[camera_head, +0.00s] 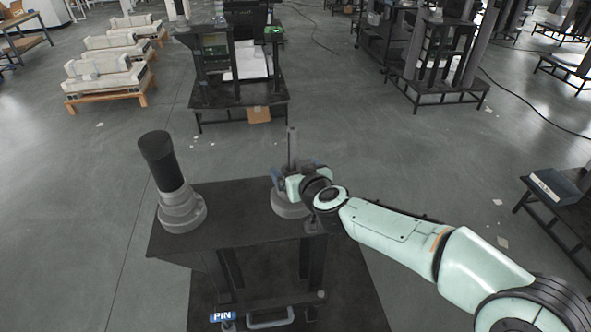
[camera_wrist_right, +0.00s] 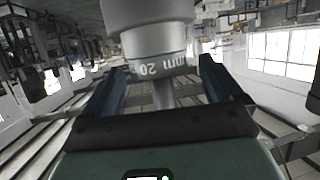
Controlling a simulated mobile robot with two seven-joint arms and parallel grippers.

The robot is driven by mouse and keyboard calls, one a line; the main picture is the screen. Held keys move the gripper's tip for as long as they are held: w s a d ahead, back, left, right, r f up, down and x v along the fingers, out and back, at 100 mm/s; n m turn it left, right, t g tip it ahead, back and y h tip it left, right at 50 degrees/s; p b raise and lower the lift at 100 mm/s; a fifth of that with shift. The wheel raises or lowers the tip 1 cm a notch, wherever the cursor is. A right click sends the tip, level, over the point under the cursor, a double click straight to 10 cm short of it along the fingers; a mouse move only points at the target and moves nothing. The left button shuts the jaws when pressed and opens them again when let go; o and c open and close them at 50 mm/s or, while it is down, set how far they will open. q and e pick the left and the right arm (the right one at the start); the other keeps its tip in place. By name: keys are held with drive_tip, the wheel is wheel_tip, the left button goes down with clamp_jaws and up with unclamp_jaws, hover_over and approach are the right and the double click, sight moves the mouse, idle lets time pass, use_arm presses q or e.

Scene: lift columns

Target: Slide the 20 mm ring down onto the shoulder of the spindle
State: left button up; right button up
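The spindle's thin grey rod (camera_head: 292,146) stands upright over a round grey base (camera_head: 287,208) at the right of the black table. In the right wrist view, which is upside down, a grey collar with "20" markings, apparently the 20 mm ring (camera_wrist_right: 155,66), sits around the spindle beside the wider grey body (camera_wrist_right: 148,13); the rod also shows there (camera_wrist_right: 163,97). My right gripper (camera_head: 284,183) is at the spindle. Its blue fingers (camera_wrist_right: 162,68) are open on either side of the collar, with a gap on the right. The ring is hidden in the head view.
A black cylinder (camera_head: 160,160) on a stepped grey base (camera_head: 182,212) stands at the table's left. The table top (camera_head: 235,222) is clear between the two. A "PIN" label (camera_head: 222,316) and a handle (camera_head: 270,318) are below its front edge. A blue-grey box (camera_head: 556,187) is on a far-right bench.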

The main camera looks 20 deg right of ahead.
drive_tip(key=shift+s, duration=0.1)
drive_tip(key=p+v, duration=0.3)
drive_tip(key=v, duration=1)
drive_tip(key=shift+r, duration=0.1)
idle(0.3)
